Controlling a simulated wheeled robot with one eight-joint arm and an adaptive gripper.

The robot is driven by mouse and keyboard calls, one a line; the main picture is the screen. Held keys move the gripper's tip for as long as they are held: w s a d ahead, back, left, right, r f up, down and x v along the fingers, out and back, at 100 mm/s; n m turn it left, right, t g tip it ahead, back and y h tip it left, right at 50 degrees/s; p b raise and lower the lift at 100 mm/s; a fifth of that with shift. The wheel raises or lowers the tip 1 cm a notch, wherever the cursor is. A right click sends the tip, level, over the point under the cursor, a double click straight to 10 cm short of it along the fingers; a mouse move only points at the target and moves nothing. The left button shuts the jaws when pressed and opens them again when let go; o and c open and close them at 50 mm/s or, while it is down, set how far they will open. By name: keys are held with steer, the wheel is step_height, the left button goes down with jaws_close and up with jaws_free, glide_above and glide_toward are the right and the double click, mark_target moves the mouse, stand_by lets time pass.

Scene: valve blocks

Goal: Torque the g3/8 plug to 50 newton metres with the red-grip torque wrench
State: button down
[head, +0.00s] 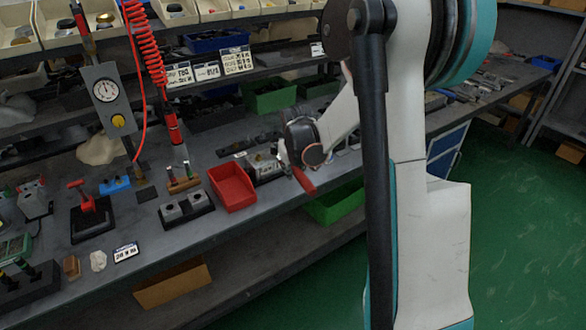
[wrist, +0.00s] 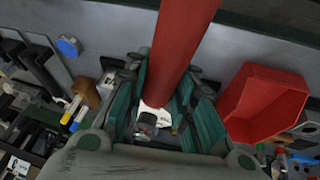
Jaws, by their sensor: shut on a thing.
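My gripper (wrist: 165,95) is shut on the red grip of the torque wrench (wrist: 184,45), which runs up and out of the top of the wrist view. In the head view, the red grip (head: 304,181) sticks out below my gripper (head: 288,158) toward the bench's front edge. A metal valve block (head: 264,168) stands on the bench just left of my gripper. In the wrist view, a pale and metal part (wrist: 148,118) shows between the fingers. The wrench's head is hidden, and I cannot make out the G3/8 plug.
A red tray (head: 232,188) stands left of the block; it also shows right of the fingers in the wrist view (wrist: 262,105). A red coiled hose (head: 147,45) with a red tool (head: 173,125) hangs above the bench. A gauge panel (head: 104,95) stands at left.

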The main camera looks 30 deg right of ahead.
steer(key=shift+d+n+y, duration=0.4)
steer(key=shift+d+n, duration=0.5)
steer(key=shift+d, duration=0.4)
steer(key=shift+a, duration=0.15)
steer(key=shift+a+m+h, duration=0.4)
steer(key=shift+a+m, duration=0.5)
steer(key=shift+a, duration=0.3)
steer(key=shift+a, duration=0.1)
steer(key=shift+w+a+m+h, duration=0.15)
steer(key=shift+a+m, duration=0.3)
steer(key=shift+a, duration=0.15)
steer(key=shift+w+a+m+h, duration=0.1)
steer(key=shift+a+m+h, duration=0.05)
steer(key=shift+a+m, duration=0.35)
steer(key=shift+s+d+n, duration=0.25)
steer(key=shift+d+n, duration=0.7)
steer(key=shift+d, duration=0.25)
